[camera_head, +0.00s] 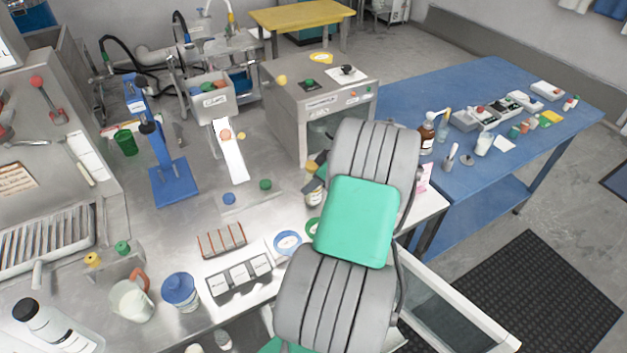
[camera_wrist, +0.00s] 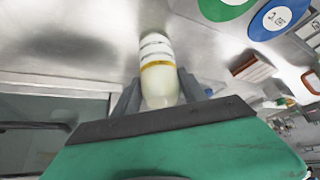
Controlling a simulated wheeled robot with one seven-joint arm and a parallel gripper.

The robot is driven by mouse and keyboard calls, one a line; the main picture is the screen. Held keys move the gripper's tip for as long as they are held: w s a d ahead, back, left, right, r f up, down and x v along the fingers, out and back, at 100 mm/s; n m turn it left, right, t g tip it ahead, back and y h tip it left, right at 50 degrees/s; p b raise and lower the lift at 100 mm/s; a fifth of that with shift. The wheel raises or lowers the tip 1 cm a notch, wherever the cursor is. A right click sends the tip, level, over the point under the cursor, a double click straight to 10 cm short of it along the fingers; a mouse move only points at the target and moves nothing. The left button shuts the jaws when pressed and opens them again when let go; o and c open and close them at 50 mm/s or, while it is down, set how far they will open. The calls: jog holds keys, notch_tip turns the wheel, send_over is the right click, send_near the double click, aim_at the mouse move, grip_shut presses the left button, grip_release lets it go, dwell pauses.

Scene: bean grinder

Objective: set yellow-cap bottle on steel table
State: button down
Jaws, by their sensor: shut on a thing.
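A pale cream bottle (camera_wrist: 158,72) with white bands and a yellow stripe stands out in the wrist view. My gripper (camera_wrist: 160,92) is shut on it, one grey finger on each side. Its cap cannot be made out. The steel table (camera_head: 160,228) fills the left and middle of the head view, and its bare top (camera_wrist: 85,35) shows behind the bottle in the wrist view. The bottle is close to the table's edge; whether it touches the top I cannot tell. In the head view my arm hides the gripper and the bottle.
A blue-rimmed round item (camera_head: 288,243) and a green one (camera_head: 313,228) lie near the table's front edge. A steel machine (camera_head: 318,105) stands behind my arm.

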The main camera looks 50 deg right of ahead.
jog(key=c, duration=0.6)
grip_release()
jog(key=v, duration=1.2)
jog(key=w+a+r+g, duration=0.1)
jog(key=w+a+r, duration=0.15)
jog(key=a, duration=0.45)
jog(key=w+a+r+m, duration=0.1)
jog(key=w+a, duration=0.2)
jog(key=a, duration=0.5)
jog(key=w+a+r+g, duration=0.1)
jog(key=w+a, duration=0.2)
jog(key=a, duration=0.4)
jog(key=s+a, duration=0.3)
jog(key=a, duration=0.2)
jog(key=s+a+m+h, duration=0.1)
jog(key=s+a, duration=0.2)
jog(key=a, duration=0.2)
jog(key=s+a+f+m+b, duration=0.1)
jog(key=s+a, duration=0.2)
jog(key=a, duration=0.2)
jog(key=shift+s+a+g+h, duration=0.25)
jog(key=shift+g+h, duration=0.05)
jog(key=shift+h, duration=0.1)
